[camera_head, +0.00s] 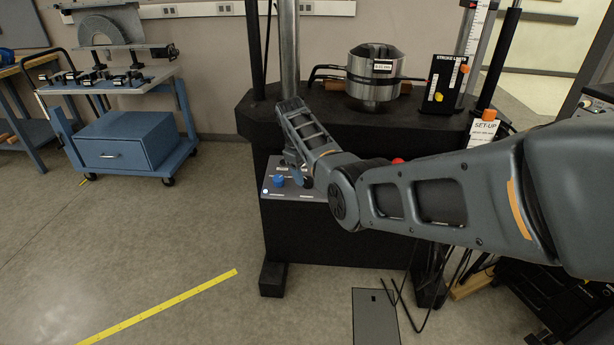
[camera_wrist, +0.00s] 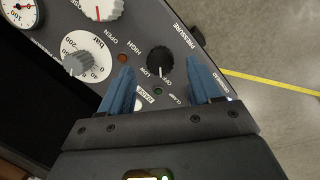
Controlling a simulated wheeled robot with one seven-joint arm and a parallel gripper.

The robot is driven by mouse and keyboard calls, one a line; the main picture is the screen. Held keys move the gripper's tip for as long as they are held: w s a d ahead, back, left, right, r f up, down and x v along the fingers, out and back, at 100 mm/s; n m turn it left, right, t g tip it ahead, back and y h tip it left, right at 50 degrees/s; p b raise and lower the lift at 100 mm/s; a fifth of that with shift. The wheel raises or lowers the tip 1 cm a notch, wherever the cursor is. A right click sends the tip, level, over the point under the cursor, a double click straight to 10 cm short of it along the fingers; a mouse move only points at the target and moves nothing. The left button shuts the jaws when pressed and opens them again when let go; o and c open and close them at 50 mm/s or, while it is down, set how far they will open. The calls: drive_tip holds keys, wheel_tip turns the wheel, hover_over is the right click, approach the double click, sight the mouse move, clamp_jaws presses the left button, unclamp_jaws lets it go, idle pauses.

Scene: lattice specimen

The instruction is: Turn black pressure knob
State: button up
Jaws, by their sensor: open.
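The black pressure knob (camera_wrist: 160,58) is on the dark control panel (camera_wrist: 118,18) in the wrist view, with a white pointer line and HIGH, LOW and OFF marks around it. My gripper (camera_wrist: 160,66) is open, with its two blue fingers on either side of the knob. The fingertips are close to the knob; I cannot tell whether either touches it. The knob is not clear in the head view, where my arm covers part of the front panel (camera_head: 312,196).
A black test frame (camera_head: 440,125) bears a metal cylinder (camera_head: 374,68). A blue cart (camera_head: 125,145) stands left; the floor in front is mostly clear.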

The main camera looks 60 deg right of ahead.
sight(303, 192)
drive_tip(key=v, duration=0.5)
idle(0.8)
